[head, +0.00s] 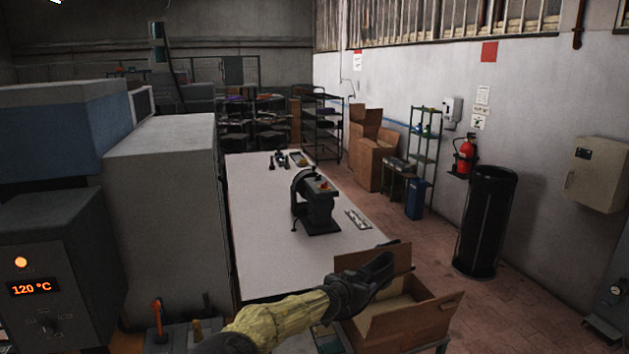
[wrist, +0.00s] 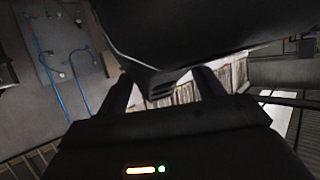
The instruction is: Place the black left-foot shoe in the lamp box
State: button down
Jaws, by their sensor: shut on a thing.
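My gripper (wrist: 163,88) is shut on a black shoe (wrist: 200,40). In the wrist view the shoe fills the upper middle, its lower part between the fingers; whether it is a left-foot shoe I cannot tell. In the head view my gripper (head: 350,293) and the dark shoe (head: 378,268) show in front of and above an open cardboard box (head: 415,325). No thing in view is marked as the lamp box. A grey machine with a dark control box (head: 50,260) reading 120 °C stands at the left.
A long white table (head: 268,240) carries a dark press (head: 318,205) and small tools. Shelves and cartons (head: 375,160) stand at the back. A black bin (head: 487,220) stands on the right. The brick floor between table and right wall is mostly clear.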

jog(key=s+d+f+n+t+y, duration=0.1)
jog(key=s+f+n+y, duration=0.1)
jog(key=s+f, duration=0.45)
jog(key=s+d+f+n+y, duration=0.1)
jog(key=s+f+n+y, duration=0.15)
jog(key=f, duration=0.65)
jog(key=s+d+f+n+t+y, duration=0.1)
jog(key=s+d+f+n+y, duration=0.15)
jog(key=s+f, duration=0.4)
notch_tip(320, 180, down, 26)
jog(key=w+b, duration=0.1)
jog(key=b, duration=2.4)
jog(key=shift+w+a+m, duration=0.15)
jog(key=shift+a+m, duration=0.25)
jog(key=s+f, duration=0.3)
jog(key=s, duration=0.5)
jog(key=shift+s+f, duration=0.2)
jog(key=shift+s, duration=0.2)
